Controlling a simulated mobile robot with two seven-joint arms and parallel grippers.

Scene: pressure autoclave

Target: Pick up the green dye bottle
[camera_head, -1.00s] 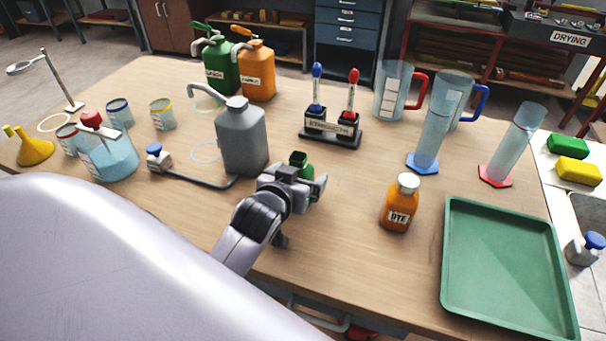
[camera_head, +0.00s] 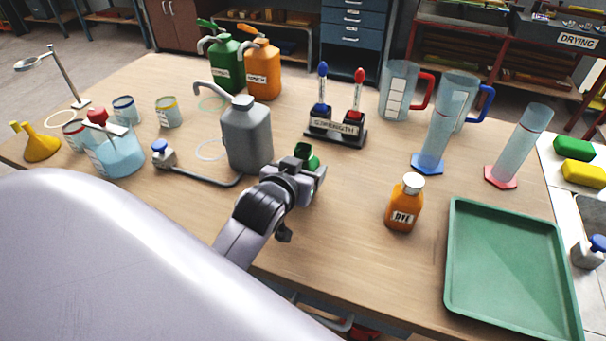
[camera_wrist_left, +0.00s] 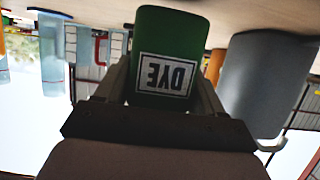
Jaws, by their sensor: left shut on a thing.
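The green dye bottle (camera_head: 309,158) shows behind my left gripper (camera_head: 303,173) in the head view, left of centre on the wooden table. Most of its body is hidden by the gripper. In the left wrist view the green bottle (camera_wrist_left: 172,40) appears upside down with its white DYE label facing the camera. The fingers of my left gripper (camera_wrist_left: 165,88) are closed on both sides of it. I cannot tell whether its base touches the table. My right gripper is out of view.
A grey jug (camera_head: 247,138) stands close behind and left of the bottle. The strength stand (camera_head: 336,132) is behind it. An orange dye bottle (camera_head: 404,205) and a green tray (camera_head: 452,265) are to the right. The tabletop between gripper and orange bottle is clear.

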